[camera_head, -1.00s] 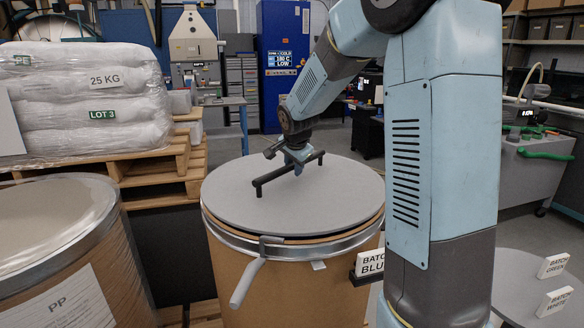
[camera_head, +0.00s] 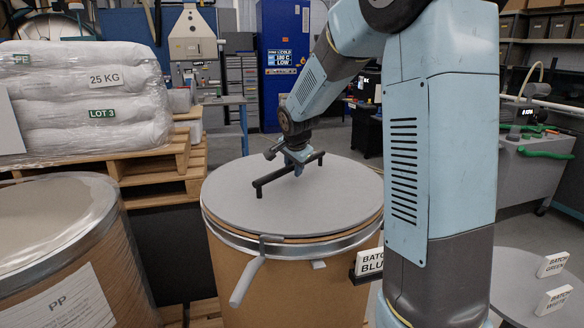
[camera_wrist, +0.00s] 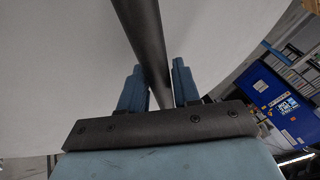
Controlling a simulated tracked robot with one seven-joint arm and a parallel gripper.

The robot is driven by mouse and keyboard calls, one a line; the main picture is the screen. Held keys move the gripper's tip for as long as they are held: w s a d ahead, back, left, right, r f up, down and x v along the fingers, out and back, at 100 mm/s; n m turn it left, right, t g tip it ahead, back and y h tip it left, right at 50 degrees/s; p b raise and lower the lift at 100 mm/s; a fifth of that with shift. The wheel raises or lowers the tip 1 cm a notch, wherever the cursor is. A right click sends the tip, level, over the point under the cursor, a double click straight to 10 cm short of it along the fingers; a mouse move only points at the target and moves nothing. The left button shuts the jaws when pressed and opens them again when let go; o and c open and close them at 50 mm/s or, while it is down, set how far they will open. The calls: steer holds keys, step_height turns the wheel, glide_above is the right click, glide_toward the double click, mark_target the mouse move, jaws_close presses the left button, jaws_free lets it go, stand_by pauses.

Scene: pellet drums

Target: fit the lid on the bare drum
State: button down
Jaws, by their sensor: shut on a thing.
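The grey round lid (camera_head: 325,205) lies over the top of the brown fibre drum (camera_head: 300,295), looking nearly level. A thin brown strip shows between the lid's front edge and the metal ring (camera_head: 335,246); I cannot tell if the lid is fully seated. The ring's lever (camera_head: 247,283) hangs out at the front. My gripper (camera_head: 297,170) is shut on the lid's black bar handle (camera_head: 268,184). In the wrist view the two blue fingers of my gripper (camera_wrist: 158,92) stand either side of the handle (camera_wrist: 147,40), with the lid (camera_wrist: 70,60) behind.
A drum marked PP (camera_head: 110,250) stands close at the left, with wrapped 25 KG sacks (camera_head: 90,100) on pallets behind it. A BATCH BLUE card (camera_head: 370,262) is at the drum's right side. BATCH GREEN (camera_head: 552,265) and BATCH WHITE (camera_head: 553,301) cards stand on a grey round surface at lower right.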

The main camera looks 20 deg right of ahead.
steer(key=shift+f, duration=0.3)
stand_by(0.4)
steer(key=shift+c, duration=1.2)
jaws_free()
steer(key=shift+r, duration=3.5)
